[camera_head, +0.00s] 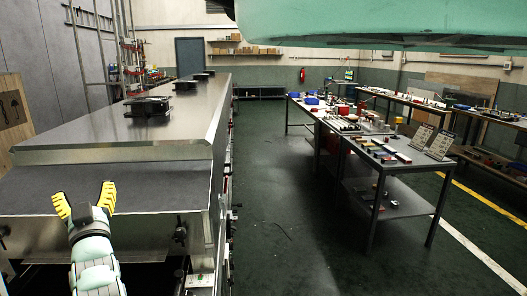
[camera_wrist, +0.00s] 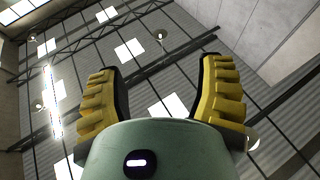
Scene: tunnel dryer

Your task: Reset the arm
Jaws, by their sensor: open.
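My gripper (camera_head: 84,200) is at the lower left of the head view, in front of the near end of the tunnel dryer (camera_head: 100,139). Its two yellow ridged fingers are spread wide with nothing between them. In the wrist view my gripper (camera_wrist: 158,95) shows both fingers apart, pointing up at the ceiling (camera_wrist: 150,50). My pale green arm comes up from the bottom edge of the head view. I cannot tell whether the gripper touches the dryer.
The long metal dryer fills the left side, with black fittings (camera_head: 148,107) on top. A workbench (camera_head: 372,165) with tools and parts stands to the right. Dark green floor (camera_head: 285,230) lies open between them. A large green shape overhangs the top right.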

